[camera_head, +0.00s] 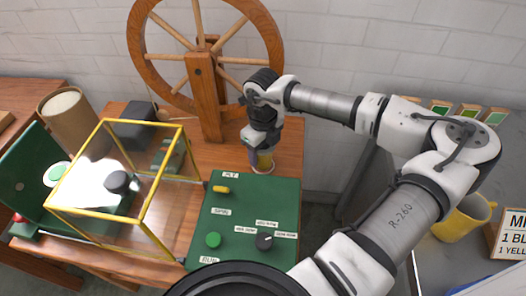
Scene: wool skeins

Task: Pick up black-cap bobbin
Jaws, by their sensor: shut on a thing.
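My gripper (260,145) points down at the back of the wooden bench, just behind a green control panel. It is shut on a small tan and yellow bobbin (263,163), whose lower part shows below the fingers. The fingers hide the top of the bobbin, so I cannot see its cap colour. I cannot tell whether it touches the bench.
A wooden wheel (201,90) stands behind my gripper. The green panel (235,205) with knobs lies in front. A yellow-framed clear case (146,222) stands at left, near a brown cylinder (72,118). A yellow mug (462,217) stands on the grey table at right.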

